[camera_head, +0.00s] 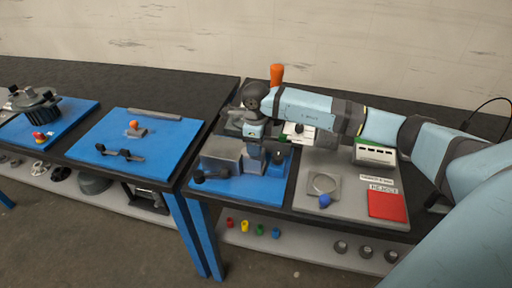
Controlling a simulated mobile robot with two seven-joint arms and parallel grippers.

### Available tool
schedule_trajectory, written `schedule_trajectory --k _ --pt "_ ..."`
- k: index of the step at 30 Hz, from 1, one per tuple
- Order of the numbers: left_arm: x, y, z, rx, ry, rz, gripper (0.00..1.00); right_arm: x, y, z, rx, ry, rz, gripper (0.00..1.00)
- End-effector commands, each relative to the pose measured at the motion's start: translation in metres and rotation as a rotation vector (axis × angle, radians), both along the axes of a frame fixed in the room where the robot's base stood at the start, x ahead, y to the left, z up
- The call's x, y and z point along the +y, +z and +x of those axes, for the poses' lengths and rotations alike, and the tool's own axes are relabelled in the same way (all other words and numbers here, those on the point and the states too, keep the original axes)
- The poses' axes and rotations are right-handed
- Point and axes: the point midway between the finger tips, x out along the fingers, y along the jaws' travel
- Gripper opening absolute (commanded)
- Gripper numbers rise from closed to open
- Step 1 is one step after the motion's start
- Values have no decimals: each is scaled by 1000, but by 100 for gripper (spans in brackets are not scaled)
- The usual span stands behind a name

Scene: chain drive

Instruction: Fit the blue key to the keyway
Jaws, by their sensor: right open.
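My right arm reaches in from the right, and its open gripper (268,152) points down over the blue mat (262,190) on the right-hand bench. The gripper is beside a grey block-like fixture (222,155). The fingertips are small and partly hidden among the parts there. I cannot make out the keyway. A small blue piece (276,233) stands in a row on the lower shelf, with red, yellow and green pieces. Another small blue object (325,201) lies on the grey mat; I cannot tell which is the blue key. My left gripper is not in view.
The grey mat (345,211) also holds a plate with a round disc (323,184), a red panel (388,204) and a white-green box (375,153). An orange cylinder (277,75) stands behind my arm. A second blue mat (170,142) with parts lies to the left.

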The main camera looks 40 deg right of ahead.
Motion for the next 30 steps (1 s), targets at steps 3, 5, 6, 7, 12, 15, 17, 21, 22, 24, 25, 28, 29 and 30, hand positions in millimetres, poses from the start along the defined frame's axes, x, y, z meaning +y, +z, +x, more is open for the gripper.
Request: schedule_trajectory --k 3,5,6,7,12,15,17,21,22,24,25,28,29,30 --pt "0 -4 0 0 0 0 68 0 26 1 -6 2 0 53" --pt "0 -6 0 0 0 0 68 0 40 1 -5 1 0 53" --pt "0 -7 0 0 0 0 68 0 50 1 -6 0 0 53" --pt "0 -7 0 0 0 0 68 0 57 1 -5 0 0 53" --pt "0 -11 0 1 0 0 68 0 91 0 -4 1 0 53" --pt "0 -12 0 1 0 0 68 0 106 0 -4 1 0 53" --pt "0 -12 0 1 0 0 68 0 112 0 -1 0 0 53" --pt "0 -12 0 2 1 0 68 0 119 0 -2 0 1 53" --pt "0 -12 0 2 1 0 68 0 120 0 -1 0 0 53" --pt "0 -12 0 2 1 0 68 0 121 0 -1 0 1 53" --pt "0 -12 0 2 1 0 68 0 121 0 -1 0 1 53" --pt "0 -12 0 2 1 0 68 0 121 0 -1 0 1 53" --pt "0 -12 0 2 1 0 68 0 120 0 -1 0 1 53" --pt "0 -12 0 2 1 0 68 0 120 0 -1 0 1 53"
